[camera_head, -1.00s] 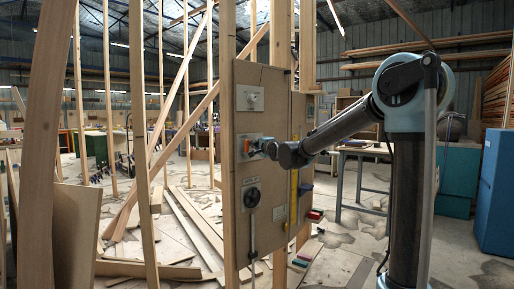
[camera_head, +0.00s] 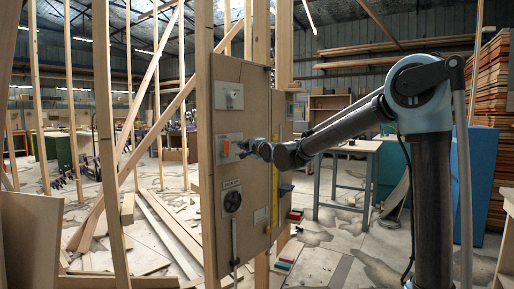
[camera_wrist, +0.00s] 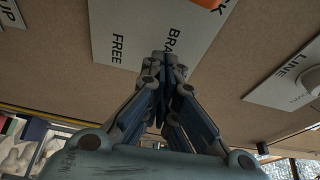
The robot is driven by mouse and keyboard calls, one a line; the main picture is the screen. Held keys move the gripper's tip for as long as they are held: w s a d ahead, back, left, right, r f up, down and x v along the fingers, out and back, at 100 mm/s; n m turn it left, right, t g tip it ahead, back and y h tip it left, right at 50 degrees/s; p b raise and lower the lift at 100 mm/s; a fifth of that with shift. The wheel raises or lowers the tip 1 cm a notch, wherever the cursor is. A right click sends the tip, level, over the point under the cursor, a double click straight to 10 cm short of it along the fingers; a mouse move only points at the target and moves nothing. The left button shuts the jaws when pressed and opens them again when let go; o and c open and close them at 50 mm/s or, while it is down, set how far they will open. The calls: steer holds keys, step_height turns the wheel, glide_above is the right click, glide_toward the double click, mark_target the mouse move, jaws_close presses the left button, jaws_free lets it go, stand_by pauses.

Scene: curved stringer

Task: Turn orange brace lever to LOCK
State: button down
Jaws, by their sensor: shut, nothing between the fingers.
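The orange brace lever (camera_head: 226,148) sits on a pale plate on the brown panel in the head view. In the wrist view a bit of the orange lever (camera_wrist: 207,3) shows at the top edge. Its white plate (camera_wrist: 135,30) bears the word FREE, part of BRACE and a letter K. My gripper (camera_head: 243,149) is just right of the lever in the head view. In the wrist view my gripper (camera_wrist: 163,72) is shut and empty, its tips over the plate's edge near the lettering. I cannot tell whether it touches the plate. The lever's full angle is hidden.
The panel (camera_head: 240,100) also carries a knob plate (camera_head: 229,96) above and a round black dial (camera_head: 232,201) below. Wooden studs stand beside it. In the wrist view a plate marked LINE (camera_wrist: 290,75) lies to the right. Blue cabinets (camera_head: 455,185) stand behind my arm.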

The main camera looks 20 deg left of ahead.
steer(key=v, duration=1)
steer(key=shift+r, duration=0.35)
steer(key=shift+a, duration=0.1)
steer(key=s+d+f+n+g+h, duration=0.1)
steer(key=s+d+f+h, duration=0.15)
steer(key=d+f, duration=0.6)
steer(key=s+d+f+n+g+h, duration=0.15)
steer(key=d+f+h, duration=0.25)
steer(key=d, duration=1)
steer(key=s+d+f+n+h, duration=0.1)
steer(key=d+f+n+h, duration=0.15)
steer(key=d+f, duration=0.65)
steer(key=s+d+f+n+g+h, duration=0.1)
steer(key=s+d+f+g, duration=0.1)
steer(key=s+d+f, duration=0.2)
steer(key=s+d+f+n+g+h, duration=0.1)
steer(key=s+d+f, duration=0.4)
steer(key=s+d, duration=0.6)
steer(key=s+d+f+n+g+h, duration=0.1)
steer(key=s+d+f+g+h, duration=0.1)
steer(key=s+d+f+g, duration=0.2)
steer(key=s+d+f, duration=0.1)
steer(key=s+d, duration=0.2)
steer(key=s, duration=0.2)
steer(key=shift+s+d+f+h, duration=0.25)
steer(key=shift+s+d+h, duration=0.05)
steer(key=shift+s+h, duration=0.1)
